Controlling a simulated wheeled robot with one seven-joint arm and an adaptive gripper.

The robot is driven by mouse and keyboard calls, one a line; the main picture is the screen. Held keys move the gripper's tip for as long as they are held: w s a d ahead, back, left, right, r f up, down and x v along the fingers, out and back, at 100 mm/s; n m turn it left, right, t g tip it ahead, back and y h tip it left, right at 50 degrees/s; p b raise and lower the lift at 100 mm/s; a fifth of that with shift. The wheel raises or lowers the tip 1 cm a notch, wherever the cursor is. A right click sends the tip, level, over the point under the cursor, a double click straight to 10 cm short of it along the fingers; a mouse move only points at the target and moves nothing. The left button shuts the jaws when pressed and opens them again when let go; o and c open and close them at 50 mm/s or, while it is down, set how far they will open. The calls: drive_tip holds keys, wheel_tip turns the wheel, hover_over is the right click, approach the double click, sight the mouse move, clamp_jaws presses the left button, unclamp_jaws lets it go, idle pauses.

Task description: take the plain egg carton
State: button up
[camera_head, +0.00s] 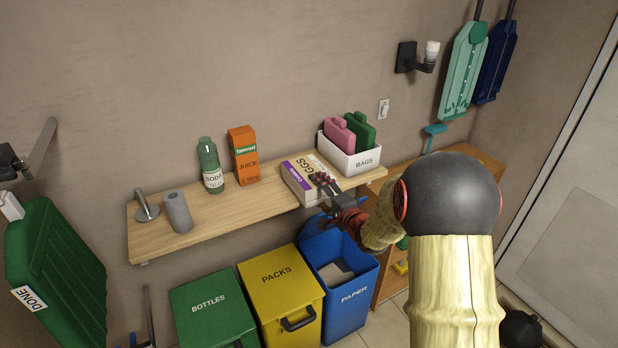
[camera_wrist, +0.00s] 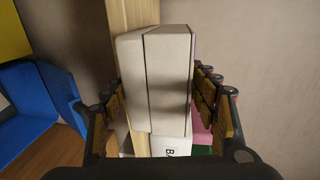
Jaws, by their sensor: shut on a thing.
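The egg carton (camera_head: 300,170) is a pale grey-white box with a purple band and the word EGGS on its top. It is at the shelf's right part, beside the white bags box; whether it still touches the shelf I cannot tell. My gripper (camera_head: 322,181) is shut on the carton and covers part of its right side. In the wrist view the carton (camera_wrist: 165,80) shows plain pale faces with a dark seam, between the two padded fingers of my gripper (camera_wrist: 158,90).
The wooden shelf (camera_head: 235,205) also holds a green soda bottle (camera_head: 210,165), an orange juice carton (camera_head: 243,155), a grey roll (camera_head: 178,212) and the BAGS box (camera_head: 348,158). Below stand the green BOTTLES bin (camera_head: 212,305), yellow PACKS bin (camera_head: 280,285) and open blue PAPER bin (camera_head: 345,290).

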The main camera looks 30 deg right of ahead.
drive_tip(key=shift+r+p, duration=0.6)
drive_tip(key=c, duration=0.3)
drive_tip(key=shift+r+p, duration=0.8)
drive_tip(key=shift+c, duration=0.3)
drive_tip(key=shift+s, duration=0.1)
